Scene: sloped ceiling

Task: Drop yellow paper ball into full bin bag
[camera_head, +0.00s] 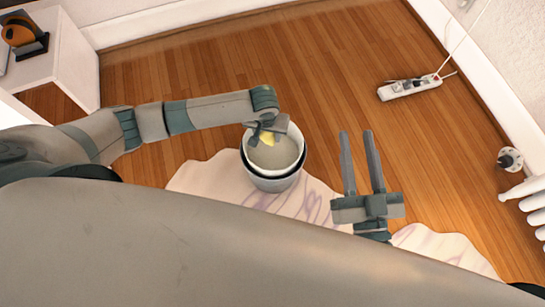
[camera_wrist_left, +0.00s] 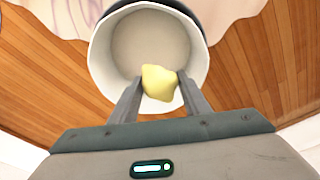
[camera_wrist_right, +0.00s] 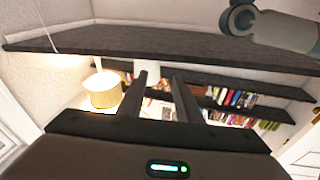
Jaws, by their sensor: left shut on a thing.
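My left gripper (camera_head: 266,131) is shut on the yellow paper ball (camera_head: 268,139) and holds it over the mouth of the bin. In the left wrist view the ball (camera_wrist_left: 159,83) sits between the two fingertips, in front of the bin's near rim. The bin (camera_head: 270,183) stands upright on the floor with a pale lining (camera_wrist_left: 103,55) around its rim. Its inside looks pale and smooth; I cannot tell how full it is. My right gripper (camera_head: 358,140) is open and empty, to the right of the bin, with its two fingers apart.
A pale patterned rug (camera_head: 205,176) lies under the bin. A power strip (camera_head: 410,87) lies on the wooden floor at the back right. A white cabinet (camera_head: 72,50) stands at the far left, and a white radiator (camera_head: 530,205) at the right edge. The floor behind the bin is clear.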

